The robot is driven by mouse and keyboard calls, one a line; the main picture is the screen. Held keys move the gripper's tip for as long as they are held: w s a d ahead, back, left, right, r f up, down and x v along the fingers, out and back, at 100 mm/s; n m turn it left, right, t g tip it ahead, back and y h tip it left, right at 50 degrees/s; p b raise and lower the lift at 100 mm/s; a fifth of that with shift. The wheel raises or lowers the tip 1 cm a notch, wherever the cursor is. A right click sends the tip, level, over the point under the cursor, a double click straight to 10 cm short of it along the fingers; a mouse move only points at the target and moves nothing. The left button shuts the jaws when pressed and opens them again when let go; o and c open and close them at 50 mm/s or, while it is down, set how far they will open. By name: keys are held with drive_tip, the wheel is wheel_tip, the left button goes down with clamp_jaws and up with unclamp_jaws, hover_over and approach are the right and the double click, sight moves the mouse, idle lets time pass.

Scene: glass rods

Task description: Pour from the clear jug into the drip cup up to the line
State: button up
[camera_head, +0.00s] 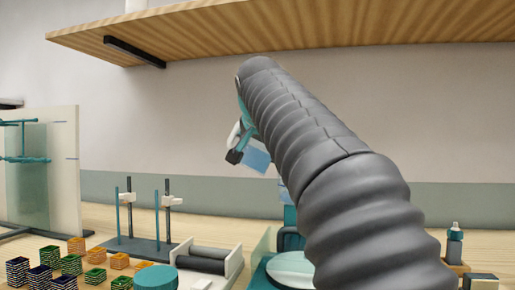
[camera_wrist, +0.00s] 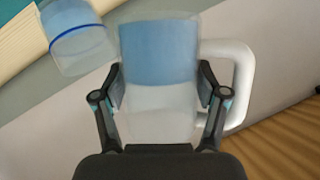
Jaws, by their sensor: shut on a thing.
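My gripper (camera_wrist: 160,95) is shut on the clear jug (camera_wrist: 155,124), with one finger on each side of its body. The jug holds blue liquid and has a white handle on the right in the wrist view. In the head view the jug (camera_head: 257,159) hangs tilted beyond my arm, partly hidden. The clear drip cup (camera_wrist: 85,55) is at the upper left of the wrist view, apart from the jug, with a dark blue line around it and pale blue on one side of the line. In the head view the cup (camera_head: 284,193) is mostly hidden behind my arm. No stream is visible.
A wooden shelf (camera_head: 300,25) hangs above my arm. A glass panel (camera_head: 40,165) stands at left. Two rod stands (camera_head: 145,245), several striped blocks (camera_head: 68,265) and a tray with a dark roller (camera_head: 203,265) are on the bench. A dropper bottle (camera_head: 455,245) stands at right.

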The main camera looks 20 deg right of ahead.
drive_tip(key=shift+f, duration=0.2)
drive_tip(key=shift+d+f+m+y+b, duration=0.1)
drive_tip(key=shift+f+m+y+b, duration=0.55)
drive_tip(key=shift+m+y+b, duration=0.25)
drive_tip(key=shift+s+r, duration=0.1)
drive_tip(key=shift+r, duration=0.15)
drive_tip(key=shift+r+p, duration=0.1)
drive_tip(key=shift+p, duration=0.2)
drive_tip(key=shift+r, duration=0.15)
drive_tip(key=shift+r+m+t+y+p, duration=0.3)
drive_tip(key=shift+r+m+y+p, duration=0.15)
drive_tip(key=shift+p, duration=0.35)
idle(1.1)
drive_tip(key=shift+s+r+m+y, duration=0.1)
drive_tip(key=shift+r+m+y, duration=0.4)
drive_tip(key=shift+m+y, duration=0.2)
idle(3.5)
